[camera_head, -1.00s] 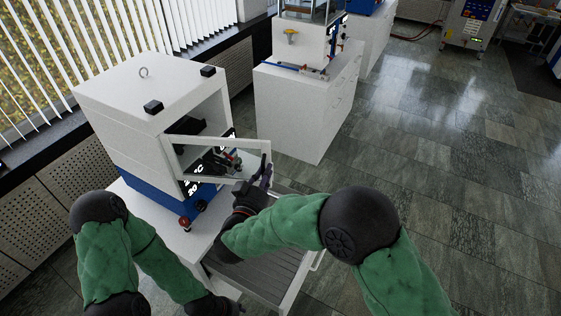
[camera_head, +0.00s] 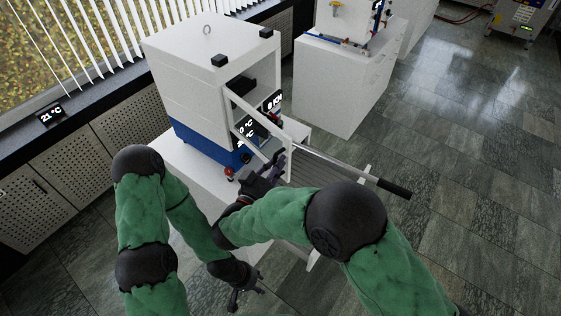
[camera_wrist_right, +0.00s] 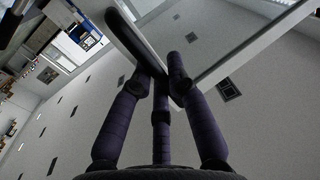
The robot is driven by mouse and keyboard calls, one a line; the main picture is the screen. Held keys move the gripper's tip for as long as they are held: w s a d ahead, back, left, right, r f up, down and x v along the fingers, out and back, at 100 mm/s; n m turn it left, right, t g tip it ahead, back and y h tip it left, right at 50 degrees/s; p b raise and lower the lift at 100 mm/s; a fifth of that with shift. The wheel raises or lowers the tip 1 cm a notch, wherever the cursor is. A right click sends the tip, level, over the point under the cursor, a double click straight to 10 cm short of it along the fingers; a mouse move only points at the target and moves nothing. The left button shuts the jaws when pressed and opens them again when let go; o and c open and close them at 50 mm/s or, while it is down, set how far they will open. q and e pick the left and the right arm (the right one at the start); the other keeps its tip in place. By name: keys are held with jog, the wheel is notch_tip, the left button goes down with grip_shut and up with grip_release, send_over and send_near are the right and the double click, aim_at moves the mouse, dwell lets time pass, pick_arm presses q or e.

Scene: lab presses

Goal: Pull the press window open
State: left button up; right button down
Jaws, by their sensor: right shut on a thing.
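The press (camera_head: 185,75) is a white box with a blue base, standing on a white stand. Its white-framed window (camera_head: 256,132) stands swung out from the front opening. My right gripper (camera_head: 276,166) is at the window's outer edge. In the right wrist view its dark fingers (camera_wrist_right: 159,75) are closed around the black handle (camera_wrist_right: 138,38), beside the pale frame and pane of the window (camera_wrist_right: 225,40). My left gripper (camera_head: 245,298) hangs low and empty in front of the stand, with its small fingers spread apart. My right arm hides part of the window's lower side.
A long metal lever with a black grip (camera_head: 394,188) sticks out to the right of the press. A second white cabinet (camera_head: 340,85) with equipment stands behind. Window blinds and a perforated wall panel (camera_head: 60,185) line the left. The tiled floor (camera_head: 470,150) at right is clear.

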jog(key=shift+s+a, duration=0.1)
dwell(0.3)
jog(key=c, duration=1.2)
grip_release()
jog(key=v, duration=0.7)
jog(key=shift+s, duration=0.25)
jog(key=shift+a, duration=0.15)
